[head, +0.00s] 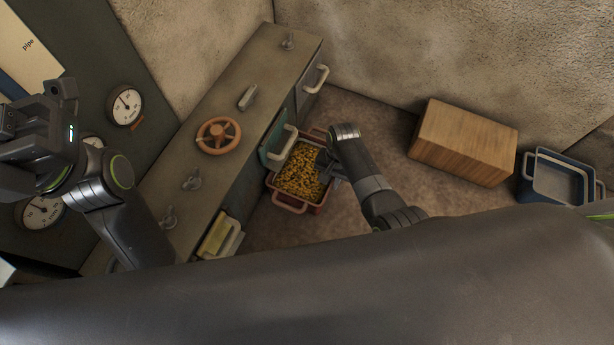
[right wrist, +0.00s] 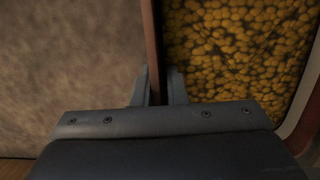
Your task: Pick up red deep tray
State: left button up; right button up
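The red deep tray (head: 290,201) stands on the floor beside the long cabinet, filled with small yellow pieces (head: 300,172). Its handle shows at the near end. My right gripper (head: 324,160) is at the tray's right side wall. In the right wrist view the fingers (right wrist: 157,84) sit on both sides of the thin red wall (right wrist: 152,40), close against it, with the yellow pieces to the right and floor to the left. My left gripper (head: 35,120) is raised at the far left, away from the tray; its fingertips are not clear.
The long cabinet (head: 225,105) carries a wheel (head: 218,136) and several small valves. A teal drawer or tray (head: 277,147) and a yellow one (head: 220,237) jut from its front.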

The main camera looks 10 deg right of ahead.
grip_shut()
jog(key=shift+s+d+f, duration=0.1)
dwell(0.9)
jog(key=shift+r, duration=0.2)
dwell(0.4)
